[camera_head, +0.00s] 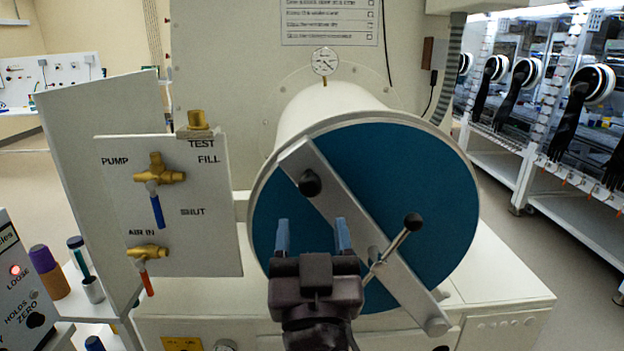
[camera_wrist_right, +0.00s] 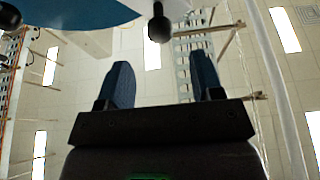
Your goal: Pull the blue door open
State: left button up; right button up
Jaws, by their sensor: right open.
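The blue door (camera_head: 425,165) is a round disc on the end of a white cylinder, and it looks shut. A grey bar (camera_head: 345,200) crosses it diagonally, with a black knob (camera_head: 310,183) near its upper end and a handle with a black ball (camera_head: 413,221) lower right. My right gripper (camera_head: 313,236) is open and empty in front of the lower part of the door, left of the ball handle. In the wrist view, its two blue fingers (camera_wrist_right: 162,85) point up, apart, with a black knob (camera_wrist_right: 159,26) beyond them. The left gripper is not in view.
A valve panel (camera_head: 215,230) with brass valves stands left of the door. A white ledge (camera_head: 510,285) runs below the cylinder. A control box (camera_head: 22,290) and bottles (camera_head: 48,272) are at lower left. Gloveboxes (camera_head: 560,85) line the right, with open floor before them.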

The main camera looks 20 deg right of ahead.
aim_at(310, 191)
jog(key=p+x, duration=0.2)
jog(key=x, duration=0.5)
jog(key=shift+w+r, duration=0.2)
jog(key=shift+w, duration=0.1)
jog(key=shift+w+d+p, duration=0.15)
jog(key=shift+w+p, duration=0.15)
jog(key=shift+w, duration=0.05)
grip_shut()
